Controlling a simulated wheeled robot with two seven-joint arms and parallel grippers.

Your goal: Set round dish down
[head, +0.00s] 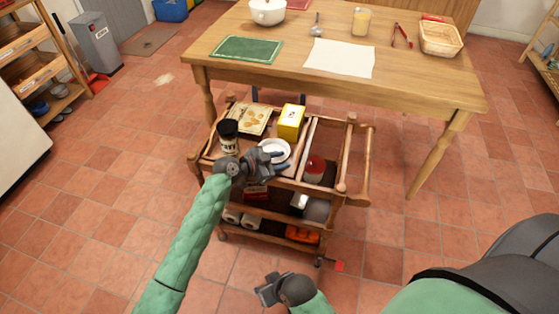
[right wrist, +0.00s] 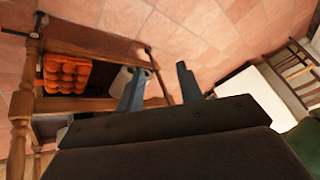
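The round dish (head: 274,149) is small and white. It appears on the top tier of the wooden cart (head: 357,160), near its middle. My left gripper (head: 281,162) is over the cart's top right by the near edge of the dish and partly covers it. Its two dark fingers look apart, with nothing clearly between them; whether one touches the rim is hard to see. My right gripper (head: 264,292) is low in front of the cart. In the right wrist view its fingers (right wrist: 160,88) are apart and empty.
The cart's top also holds a dark-lidded jar (head: 228,136), a yellow box (head: 291,122), a patterned card (head: 249,119) and a red-topped jar (head: 315,168). Its lower tiers hold several goods, including an orange pack (right wrist: 66,74). A wooden table (head: 420,88) stands behind.

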